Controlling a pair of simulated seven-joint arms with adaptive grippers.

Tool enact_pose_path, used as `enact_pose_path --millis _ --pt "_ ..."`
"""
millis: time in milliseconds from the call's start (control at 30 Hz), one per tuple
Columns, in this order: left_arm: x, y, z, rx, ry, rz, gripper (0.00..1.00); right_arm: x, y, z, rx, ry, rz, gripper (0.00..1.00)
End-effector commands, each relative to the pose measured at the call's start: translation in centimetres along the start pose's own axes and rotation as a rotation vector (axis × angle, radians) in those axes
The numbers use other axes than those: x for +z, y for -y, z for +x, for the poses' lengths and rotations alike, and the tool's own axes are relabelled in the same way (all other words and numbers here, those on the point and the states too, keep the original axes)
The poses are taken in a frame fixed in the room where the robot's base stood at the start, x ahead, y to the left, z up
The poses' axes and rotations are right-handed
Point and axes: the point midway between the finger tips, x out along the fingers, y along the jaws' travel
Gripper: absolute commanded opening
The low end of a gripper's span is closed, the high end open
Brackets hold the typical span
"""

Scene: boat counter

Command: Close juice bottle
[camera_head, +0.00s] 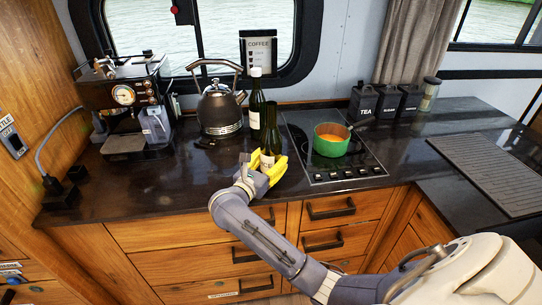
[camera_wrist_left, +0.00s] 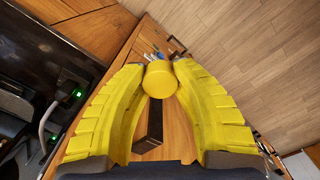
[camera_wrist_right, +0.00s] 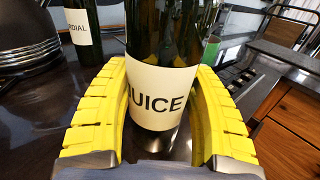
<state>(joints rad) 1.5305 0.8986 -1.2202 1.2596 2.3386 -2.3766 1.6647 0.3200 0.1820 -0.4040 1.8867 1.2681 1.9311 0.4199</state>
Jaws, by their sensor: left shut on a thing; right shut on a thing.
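The dark green juice bottle (camera_head: 269,128) stands upright on the counter in the head view, and no cap shows on its neck. Its white label reading "UICE" fills the middle of the right wrist view (camera_wrist_right: 160,88). My right gripper (camera_head: 268,161) is shut around its lower body, one yellow finger on each side. My left gripper (camera_wrist_left: 160,78) shows only in its own wrist view, shut on a round yellow cap (camera_wrist_left: 159,79) between its fingertips. Wooden drawer fronts and floor lie beyond it. The left gripper is outside the head view.
A cordial bottle (camera_head: 255,103) with a white top stands just behind the juice bottle. A kettle (camera_head: 220,112) is to its left, a green pot (camera_head: 331,141) on the hob (camera_head: 348,169) to its right. A coffee machine (camera_head: 122,100) stands at left.

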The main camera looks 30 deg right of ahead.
Motion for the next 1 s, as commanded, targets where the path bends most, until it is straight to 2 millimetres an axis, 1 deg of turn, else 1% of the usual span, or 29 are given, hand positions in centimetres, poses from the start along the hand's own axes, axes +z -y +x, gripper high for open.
enact_pose_path --millis 167,267,367,467,800,1000 --pt "0.0 0.0 0.0 0.000 0.000 0.000 0.16 0.3 0.0 0.0 0.000 0.001 0.002 0.11" --pt "0.0 0.0 0.0 0.000 0.000 0.000 0.16 1.0 -0.1 0.0 0.000 0.001 0.003 0.11" --pt "0.0 0.0 0.0 0.000 0.000 0.000 0.16 2.4 0.0 0.0 0.000 0.001 0.005 0.11" --pt "0.0 0.0 0.0 0.000 0.000 0.000 0.16 4.4 -0.1 0.0 0.000 0.002 0.008 0.11" --pt "0.0 0.0 0.0 0.000 0.000 0.000 0.16 12.2 0.0 0.0 0.000 0.001 0.008 0.11" --pt "0.0 0.0 0.0 0.000 0.000 0.000 0.16 16.1 -0.1 0.0 0.000 0.002 0.006 0.11"
